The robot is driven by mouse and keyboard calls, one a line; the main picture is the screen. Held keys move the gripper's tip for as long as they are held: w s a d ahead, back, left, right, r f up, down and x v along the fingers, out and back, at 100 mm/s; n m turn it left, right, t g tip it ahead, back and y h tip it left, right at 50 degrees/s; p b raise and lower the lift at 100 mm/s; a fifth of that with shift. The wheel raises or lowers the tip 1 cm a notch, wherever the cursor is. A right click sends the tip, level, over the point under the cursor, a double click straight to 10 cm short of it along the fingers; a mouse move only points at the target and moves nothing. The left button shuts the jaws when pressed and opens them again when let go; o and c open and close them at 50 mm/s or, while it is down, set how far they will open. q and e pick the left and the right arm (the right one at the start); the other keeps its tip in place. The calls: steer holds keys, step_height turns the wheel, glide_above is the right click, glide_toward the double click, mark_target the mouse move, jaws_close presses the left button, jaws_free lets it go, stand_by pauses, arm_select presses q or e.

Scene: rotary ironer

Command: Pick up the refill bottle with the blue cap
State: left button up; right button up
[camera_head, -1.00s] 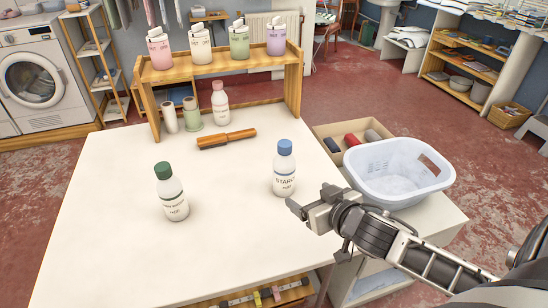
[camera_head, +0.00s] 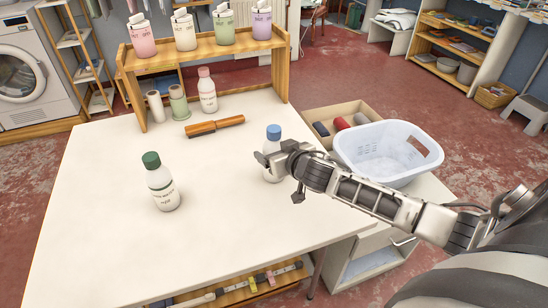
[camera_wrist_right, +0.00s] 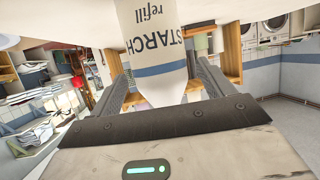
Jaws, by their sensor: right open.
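The refill bottle with the blue cap (camera_head: 273,134) stands upright near the right edge of the white table (camera_head: 230,225). My right gripper (camera_head: 264,162) is at the bottle and hides part of its body in the head view. In the right wrist view the white bottle (camera_wrist_right: 150,45), with a blue band and the words "STARCH refill", appears between the two open fingers (camera_wrist_right: 162,85). Its cap is out of that view. I cannot tell if either finger touches it. My left gripper is not in view.
A green-capped bottle (camera_head: 160,183) stands to the left on the table. Behind are a pink-capped bottle (camera_head: 207,92), an orange-brown handled tool (camera_head: 215,126) and a wooden shelf (camera_head: 205,55). A white basket (camera_head: 388,150) stands to the right. The table's front is clear.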

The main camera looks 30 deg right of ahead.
steer(key=x, duration=0.3)
steer(key=shift+w+r, duration=0.1)
steer(key=shift+w, duration=0.05)
steer(key=shift+c, duration=0.2)
steer(key=c, duration=1)
steer(key=shift+r, duration=0.1)
